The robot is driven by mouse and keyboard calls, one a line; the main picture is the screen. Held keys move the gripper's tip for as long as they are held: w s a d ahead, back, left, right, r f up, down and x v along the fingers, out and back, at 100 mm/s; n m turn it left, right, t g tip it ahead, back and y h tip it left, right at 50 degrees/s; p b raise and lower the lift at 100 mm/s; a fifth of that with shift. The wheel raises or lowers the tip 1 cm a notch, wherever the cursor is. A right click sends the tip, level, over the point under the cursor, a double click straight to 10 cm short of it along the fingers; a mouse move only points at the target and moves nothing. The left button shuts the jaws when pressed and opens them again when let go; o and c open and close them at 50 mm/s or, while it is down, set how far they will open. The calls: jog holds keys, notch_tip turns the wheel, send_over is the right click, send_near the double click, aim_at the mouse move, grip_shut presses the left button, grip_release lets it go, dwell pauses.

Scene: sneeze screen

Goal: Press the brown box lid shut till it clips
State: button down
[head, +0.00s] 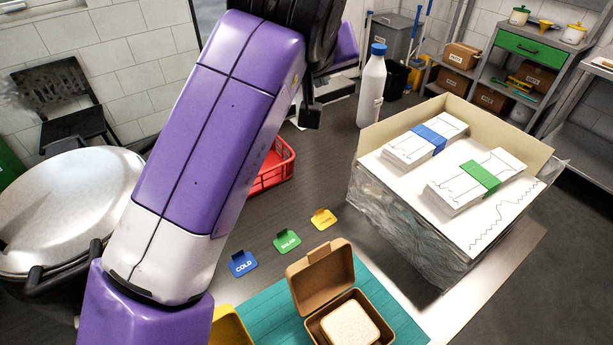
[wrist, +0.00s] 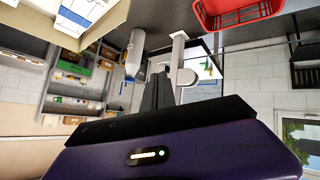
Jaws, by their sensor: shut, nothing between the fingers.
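The brown box (head: 312,324) sits on a teal mat (head: 262,310) at the bottom of the head view, and its near edge is cut off. Its brown lid (head: 322,276) stands open, tilted up at the back on the hinge side. A pale, sandwich-like block (head: 350,325) lies inside the base. My gripper (head: 311,116) is high up and well behind the box, partly hidden by my purple arm. In the wrist view its dark fingers (wrist: 158,92) are together with nothing between them. The brown box does not show in the wrist view.
A large carton (head: 400,225) with banded paper stacks stands right of the box. A white bottle (head: 371,90) stands behind it. Blue, green and yellow tags (head: 287,242) lie behind the mat. A red crate (head: 272,168) is partly behind my arm. A yellow object (head: 230,328) sits left.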

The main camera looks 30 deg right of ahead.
jog(key=s+a+f+n+g+y, duration=0.4)
jog(key=s+a+f+g+y, duration=0.35)
jog(key=s+a, duration=0.4)
notch_tip(320, 180, down, 11)
jog(key=s, duration=0.1)
jog(key=s+r+p, duration=0.1)
jog(key=s+a+p, duration=0.1)
jog(key=shift+r+h, duration=0.2)
jog(key=shift+h, duration=0.05)
jog(key=shift+t, duration=0.35)
